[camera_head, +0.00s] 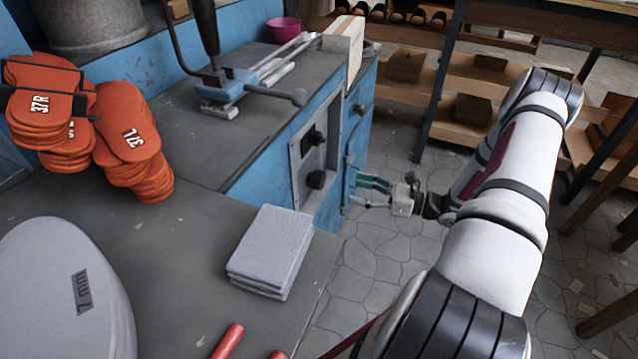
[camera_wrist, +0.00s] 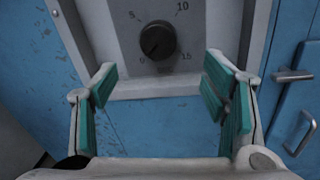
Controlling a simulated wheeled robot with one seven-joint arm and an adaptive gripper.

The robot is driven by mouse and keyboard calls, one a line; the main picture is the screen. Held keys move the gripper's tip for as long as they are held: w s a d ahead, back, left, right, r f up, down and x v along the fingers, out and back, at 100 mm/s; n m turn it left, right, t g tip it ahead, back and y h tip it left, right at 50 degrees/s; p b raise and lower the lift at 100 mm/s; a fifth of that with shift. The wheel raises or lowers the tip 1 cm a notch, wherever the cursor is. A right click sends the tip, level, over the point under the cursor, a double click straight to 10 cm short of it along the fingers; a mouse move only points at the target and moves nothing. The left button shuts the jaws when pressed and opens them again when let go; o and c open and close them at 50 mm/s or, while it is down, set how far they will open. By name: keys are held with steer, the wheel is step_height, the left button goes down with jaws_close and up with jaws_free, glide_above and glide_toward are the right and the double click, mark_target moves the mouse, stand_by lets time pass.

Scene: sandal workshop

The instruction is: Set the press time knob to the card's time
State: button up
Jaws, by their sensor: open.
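The dark round knob (camera_wrist: 157,40) sits on a grey panel (camera_wrist: 115,20) in the wrist view, with 5, 10 and 15 printed around it and a figure at lower left that looks like 0. A faint pointer mark on it seems to face that lower-left figure. I cannot make out a card with a time.
A blue cabinet door with a metal handle (camera_wrist: 295,75) is right of the panel. Folded grey cloth (camera_head: 270,250) and orange sole stacks (camera_head: 128,135) lie on the worktop. The floor (camera_head: 375,255) by my gripper is clear.

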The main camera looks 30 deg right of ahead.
mark_target(323, 182)
steer(key=b+x, duration=0.2)
steer(key=x, duration=0.9)
steer(key=shift+w+a+f+b, duration=0.1)
steer(key=shift+b, duration=0.2)
steer(key=c, duration=1.1)
